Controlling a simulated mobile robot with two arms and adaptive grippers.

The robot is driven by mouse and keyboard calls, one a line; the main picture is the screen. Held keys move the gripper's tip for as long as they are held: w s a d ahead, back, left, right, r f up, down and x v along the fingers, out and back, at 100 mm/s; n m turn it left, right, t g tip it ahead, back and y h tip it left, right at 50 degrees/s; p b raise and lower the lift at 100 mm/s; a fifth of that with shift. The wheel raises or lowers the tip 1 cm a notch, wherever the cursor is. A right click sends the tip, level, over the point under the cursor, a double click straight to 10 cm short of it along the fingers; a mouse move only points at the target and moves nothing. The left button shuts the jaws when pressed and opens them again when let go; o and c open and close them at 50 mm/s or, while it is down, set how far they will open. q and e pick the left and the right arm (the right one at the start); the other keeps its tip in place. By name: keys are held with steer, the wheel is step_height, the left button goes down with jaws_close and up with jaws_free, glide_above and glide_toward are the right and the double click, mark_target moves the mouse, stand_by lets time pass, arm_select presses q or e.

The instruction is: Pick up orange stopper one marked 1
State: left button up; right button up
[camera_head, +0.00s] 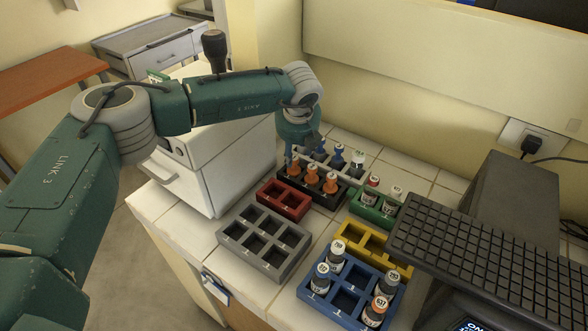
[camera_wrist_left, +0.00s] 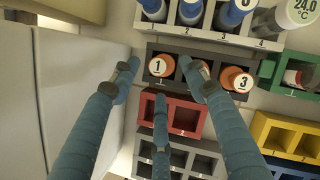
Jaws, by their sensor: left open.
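Orange stopper one (camera_wrist_left: 162,66), marked 1 on its white top, stands in the left slot of the black rack (camera_wrist_left: 203,50) in the wrist view. In the head view it is the leftmost orange stopper (camera_head: 294,166), partly covered by my gripper. Orange stopper three (camera_wrist_left: 237,80) is in the right slot; the middle stopper is mostly hidden behind a finger. My left gripper (camera_wrist_left: 158,74) is open above the rack, its three fingers spread around stopper one in the picture. It also shows in the head view (camera_head: 293,152). I see no contact. My right gripper is not in view.
A grey-white rack with blue stoppers (camera_wrist_left: 187,12) is behind. An empty red rack (camera_head: 283,200) and grey rack (camera_head: 235,240) are in front. Green (camera_head: 362,210), yellow (camera_head: 350,238) and blue (camera_head: 318,301) racks stand right. A white appliance (camera_head: 225,165) is close on the left.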

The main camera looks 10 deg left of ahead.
mark_target(294, 158)
arm_select(q)
steer(key=p+x, duration=0.2)
steer(key=x, duration=0.1)
steer(key=shift+a+f, duration=0.2)
steer(key=shift+f, duration=0.15)
steer(key=shift+w+f, duration=0.2)
steer(key=shift+f, duration=0.25)
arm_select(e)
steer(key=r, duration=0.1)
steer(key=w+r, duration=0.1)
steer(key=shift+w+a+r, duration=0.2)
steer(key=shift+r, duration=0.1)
arm_select(q)
jaws_close()
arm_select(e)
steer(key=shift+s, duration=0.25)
